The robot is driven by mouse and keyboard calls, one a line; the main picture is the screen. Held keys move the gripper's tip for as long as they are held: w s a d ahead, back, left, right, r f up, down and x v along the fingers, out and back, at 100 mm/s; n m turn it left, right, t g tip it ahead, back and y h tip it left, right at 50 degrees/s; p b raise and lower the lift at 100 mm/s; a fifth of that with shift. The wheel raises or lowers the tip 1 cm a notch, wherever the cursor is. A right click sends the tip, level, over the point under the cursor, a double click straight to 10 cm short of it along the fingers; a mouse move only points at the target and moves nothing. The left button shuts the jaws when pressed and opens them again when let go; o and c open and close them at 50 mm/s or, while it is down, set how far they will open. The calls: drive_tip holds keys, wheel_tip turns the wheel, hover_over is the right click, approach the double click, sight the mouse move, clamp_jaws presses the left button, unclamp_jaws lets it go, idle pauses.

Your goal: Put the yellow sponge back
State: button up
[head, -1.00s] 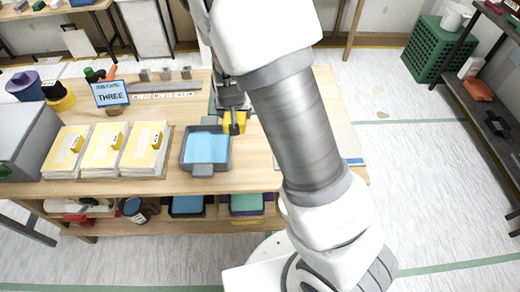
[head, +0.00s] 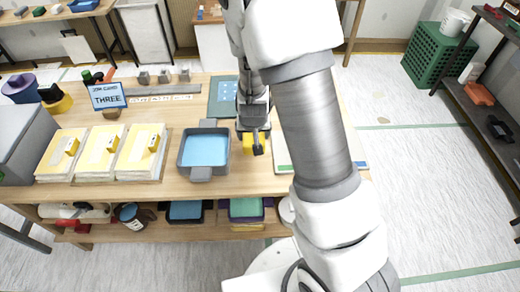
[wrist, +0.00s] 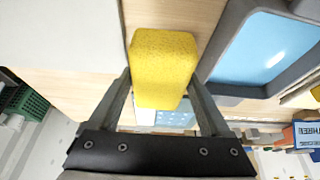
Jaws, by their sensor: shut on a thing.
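The yellow sponge (wrist: 162,65) is between the two fingers of my gripper (wrist: 165,85) in the wrist view, with both fingers against its sides. In the head view the sponge (head: 248,143) shows beside my gripper (head: 256,140), just right of the grey tray (head: 183,160) with blue liquid in it. My gripper is shut on the sponge. In the wrist view the tray (wrist: 215,65) is to the right of the sponge, apart from it. Whether the sponge touches the table is hard to tell.
Paper stacks with yellow blocks (head: 100,155) stand left of the tray. A job card reading THREE (head: 108,95) is behind them. A pale board (head: 283,163) lies to the right of my gripper. Bare wood (head: 240,180) shows in front of the sponge.

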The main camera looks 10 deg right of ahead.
drive_tip(key=shift+s+d+f, duration=0.25)
drive_tip(key=shift+d+f, duration=0.05)
drive_tip(key=shift+d, duration=0.15)
drive_tip(key=shift+s+d+f, duration=0.25)
drive_tip(key=shift+d, duration=0.15)
wheel_tip(320, 180, down, 4)
drive_tip(key=shift+f+b, duration=0.1)
drive_tip(key=shift+b, duration=0.6)
drive_tip(key=o, duration=1.2)
